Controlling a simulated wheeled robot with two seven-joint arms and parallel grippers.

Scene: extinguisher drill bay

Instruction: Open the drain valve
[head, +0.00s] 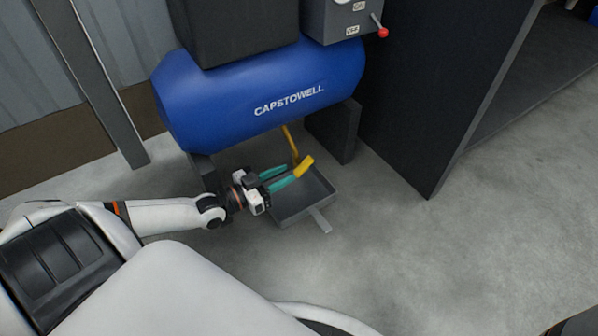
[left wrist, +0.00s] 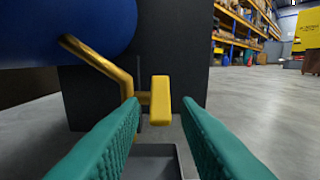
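The blue tank (head: 270,92) marked CAPSTOWELL stands on dark feet. A yellow drain pipe (head: 291,144) comes down from its underside and ends in a yellow valve lever (head: 304,167). In the left wrist view the pipe (left wrist: 98,64) bends down to the left of the lever (left wrist: 161,102). My left gripper (head: 287,175) has teal fingers, spread apart, with the lever between or just beyond their tips. I cannot tell whether they touch it. In the left wrist view the gripper (left wrist: 165,110) shows a wide gap. My right gripper is not in view.
A grey drip tray (head: 305,200) with a front tab lies on the floor under the valve. A control box (head: 340,18) with a red-knobbed lever (head: 382,32) sits above the tank. A dark cabinet (head: 430,90) stands to the right. The concrete floor in front is clear.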

